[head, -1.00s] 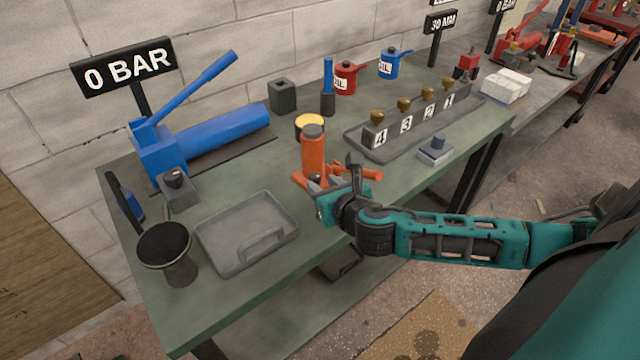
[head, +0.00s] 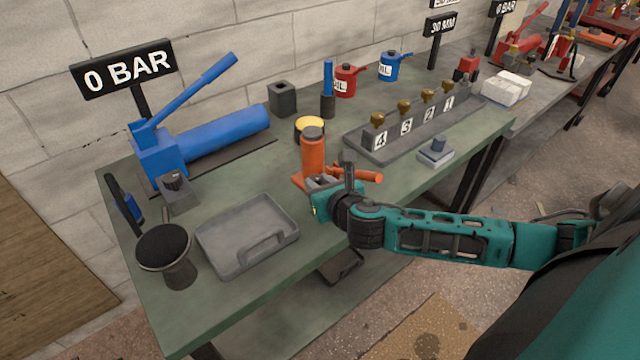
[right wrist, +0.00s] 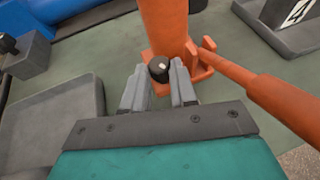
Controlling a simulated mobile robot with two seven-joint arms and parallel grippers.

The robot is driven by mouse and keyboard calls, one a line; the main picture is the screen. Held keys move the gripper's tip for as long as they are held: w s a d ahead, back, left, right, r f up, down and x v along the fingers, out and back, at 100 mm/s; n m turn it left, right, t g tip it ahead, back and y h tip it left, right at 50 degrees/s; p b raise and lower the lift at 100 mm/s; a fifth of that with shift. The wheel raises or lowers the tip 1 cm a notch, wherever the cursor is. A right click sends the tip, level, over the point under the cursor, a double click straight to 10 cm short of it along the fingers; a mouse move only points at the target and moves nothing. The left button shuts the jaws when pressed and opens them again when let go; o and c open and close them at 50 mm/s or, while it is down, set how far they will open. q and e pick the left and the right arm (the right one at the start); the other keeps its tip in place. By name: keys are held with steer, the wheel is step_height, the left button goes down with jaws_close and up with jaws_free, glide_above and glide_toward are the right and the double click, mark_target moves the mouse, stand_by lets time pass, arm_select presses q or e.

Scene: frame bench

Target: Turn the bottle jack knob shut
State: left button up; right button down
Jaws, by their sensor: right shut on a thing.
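The orange bottle jack (head: 313,150) stands upright on the green bench, with its orange handle socket (head: 362,176) pointing right. In the right wrist view its body (right wrist: 165,25) rises at the top centre, and the black knob (right wrist: 159,68) sits at its foot. My right gripper (head: 318,184) is low at the front of the jack. In the right wrist view its two grey fingers (right wrist: 160,80) stand on either side of the knob, shut on it. The contact itself is partly hidden. My left gripper is not in view.
A grey tray (head: 240,262) and a black-topped round stand (head: 163,246) lie to the left. A blue pump (head: 215,138) is behind them. A numbered rack (head: 360,146) and a small grey block (head: 435,157) stand to the right. Bare bench lies between tray and jack.

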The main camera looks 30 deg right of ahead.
steer(key=shift+w+a+r+m+g+h+p, duration=0.1)
steer(key=shift+a+r+m+g+h+p, duration=0.1)
steer(key=shift+m+h+p, duration=0.55)
steer(key=shift+a+r+m+g+h+p, duration=0.1)
steer(key=shift+a+m+g+h+p, duration=0.1)
steer(key=shift+m+h+p, duration=0.5)
steer(key=shift+f+m+h+p, duration=0.15)
steer(key=shift+m+h+p, duration=0.1)
steer(key=shift+h+p, duration=0.25)
steer(key=shift+w+a+f+m+g+h, duration=0.1)
steer(key=shift+w+f+m+g+h, duration=0.05)
steer(key=shift+m+g+h, duration=0.5)
steer(key=c, duration=1.2)
jaws_free()
steer(key=shift+o, duration=0.2)
steer(key=v, duration=1.3)
